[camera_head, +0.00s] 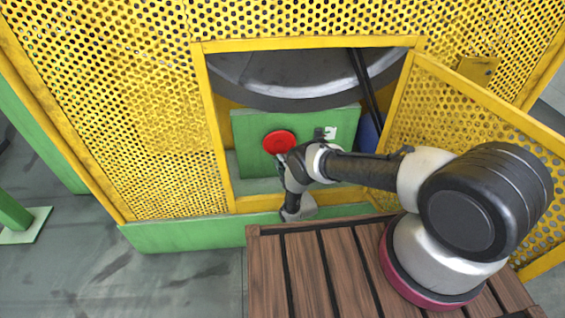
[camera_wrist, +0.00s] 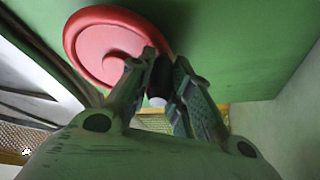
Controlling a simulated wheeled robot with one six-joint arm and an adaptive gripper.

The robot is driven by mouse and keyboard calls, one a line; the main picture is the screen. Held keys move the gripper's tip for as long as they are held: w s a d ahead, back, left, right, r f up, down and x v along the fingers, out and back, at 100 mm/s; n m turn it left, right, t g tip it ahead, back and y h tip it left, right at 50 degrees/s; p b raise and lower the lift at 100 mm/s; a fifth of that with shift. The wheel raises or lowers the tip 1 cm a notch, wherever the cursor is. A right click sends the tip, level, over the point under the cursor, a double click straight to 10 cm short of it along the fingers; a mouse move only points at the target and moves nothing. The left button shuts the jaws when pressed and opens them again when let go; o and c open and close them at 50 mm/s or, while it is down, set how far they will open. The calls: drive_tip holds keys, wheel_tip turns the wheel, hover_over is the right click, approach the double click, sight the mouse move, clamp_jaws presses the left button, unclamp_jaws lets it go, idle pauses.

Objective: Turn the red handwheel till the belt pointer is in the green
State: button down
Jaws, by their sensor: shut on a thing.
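The red handwheel (camera_head: 280,142) sits on a green panel (camera_head: 255,122) inside the opening of the yellow guard. In the wrist view the handwheel (camera_wrist: 98,38) fills the upper left, with a dark handle (camera_wrist: 161,80) at its right edge. My gripper (camera_wrist: 164,68) is shut on this handle, one finger on each side. In the head view my gripper (camera_head: 283,161) is at the wheel's lower edge, partly hidden by my own wrist. A small white plate (camera_head: 330,132) is right of the wheel, partly covered by a dark part. I cannot make out the belt pointer or a green zone.
The yellow mesh door (camera_head: 480,125) stands open at the right, close to my arm. The yellow door frame (camera_head: 212,130) bounds the opening at left. A large dark drum (camera_head: 300,75) is above the panel. A wooden slatted platform (camera_head: 300,275) lies in front.

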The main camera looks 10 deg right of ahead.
idle(0.3)
drive_tip(key=c, duration=1.3)
unclamp_jaws()
drive_tip(key=r+v, duration=0.2)
drive_tip(key=v, duration=1.1)
drive_tip(key=shift+s+r, duration=0.2)
drive_tip(key=shift+s, duration=0.05)
drive_tip(key=shift+d, duration=0.1)
